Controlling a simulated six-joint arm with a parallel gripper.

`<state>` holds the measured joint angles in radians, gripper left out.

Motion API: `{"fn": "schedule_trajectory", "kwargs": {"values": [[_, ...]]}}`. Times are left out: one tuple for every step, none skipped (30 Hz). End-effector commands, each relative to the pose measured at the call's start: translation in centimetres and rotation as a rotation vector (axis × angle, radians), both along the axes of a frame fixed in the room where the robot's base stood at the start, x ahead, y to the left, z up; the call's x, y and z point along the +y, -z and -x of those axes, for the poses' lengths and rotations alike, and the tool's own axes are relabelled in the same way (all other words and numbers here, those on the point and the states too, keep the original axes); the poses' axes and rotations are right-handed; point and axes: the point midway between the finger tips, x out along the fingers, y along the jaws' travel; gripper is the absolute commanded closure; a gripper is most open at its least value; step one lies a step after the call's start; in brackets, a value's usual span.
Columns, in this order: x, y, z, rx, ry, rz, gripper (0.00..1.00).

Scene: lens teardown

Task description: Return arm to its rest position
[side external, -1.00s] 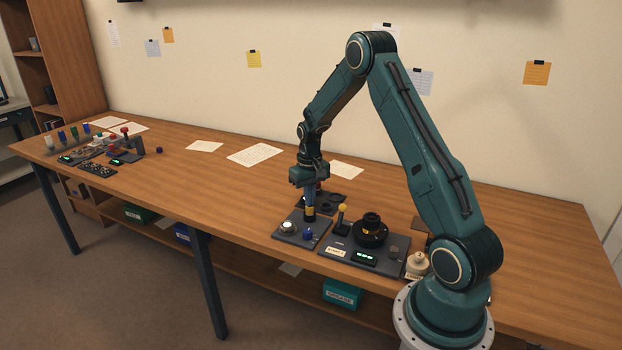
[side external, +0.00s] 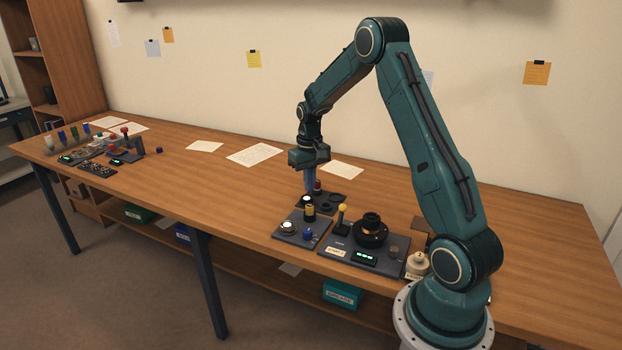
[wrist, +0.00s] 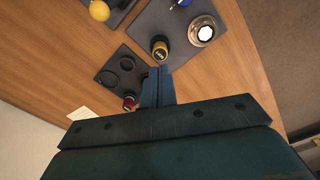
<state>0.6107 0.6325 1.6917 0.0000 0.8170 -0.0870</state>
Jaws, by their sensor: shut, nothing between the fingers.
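My gripper (side external: 310,187) is shut and empty, pointing down above the small dark plates at the table's front. In the wrist view the closed fingers (wrist: 158,88) sit over the gap between two dark plates. A black and gold cylinder (side external: 309,212) stands upright on the left plate (side external: 289,234), apart from the fingertips. It also shows just beyond the fingertips in the wrist view (wrist: 160,49).
A black ringed lens part (side external: 371,229) and a yellow-knobbed lever (side external: 343,209) stand on the larger right plate. A round silver part (side external: 288,227) and a blue knob (side external: 308,234) share the left plate. Papers (side external: 255,154) lie behind; the table's middle is clear.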

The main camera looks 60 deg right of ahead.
Motion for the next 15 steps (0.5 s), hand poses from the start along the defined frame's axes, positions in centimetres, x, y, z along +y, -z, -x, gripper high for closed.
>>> {"fn": "schedule_trajectory", "kwargs": {"values": [[0.00, -0.26, 0.00, 0.000, 0.000, 0.000, 1.00], [0.01, -0.36, 0.01, 0.000, 0.000, 0.000, 1.00], [0.01, -0.46, 0.02, 0.001, 0.000, -0.001, 1.00], [0.01, -0.52, 0.02, 0.001, 0.000, -0.001, 1.00], [0.01, -0.56, 0.02, 0.001, 0.000, -0.001, 1.00], [0.02, -0.58, 0.03, 0.001, 0.000, -0.001, 1.00], [0.02, -0.59, 0.03, 0.001, 0.000, -0.001, 1.00], [0.02, -0.59, 0.03, 0.001, 0.000, -0.001, 1.00], [0.01, -0.58, 0.02, 0.001, 0.000, -0.001, 1.00], [0.01, -0.58, 0.02, 0.001, 0.000, -0.001, 1.00], [0.01, -0.58, 0.02, 0.001, 0.000, -0.001, 1.00], [0.01, -0.58, 0.02, 0.000, 0.000, 0.000, 1.00], [0.02, -0.59, 0.01, 0.000, 0.000, 0.000, 1.00], [0.04, -0.61, 0.01, 0.000, 0.000, 0.000, 1.00], [0.09, -0.70, 0.00, -0.001, -0.001, 0.001, 1.00]]}}
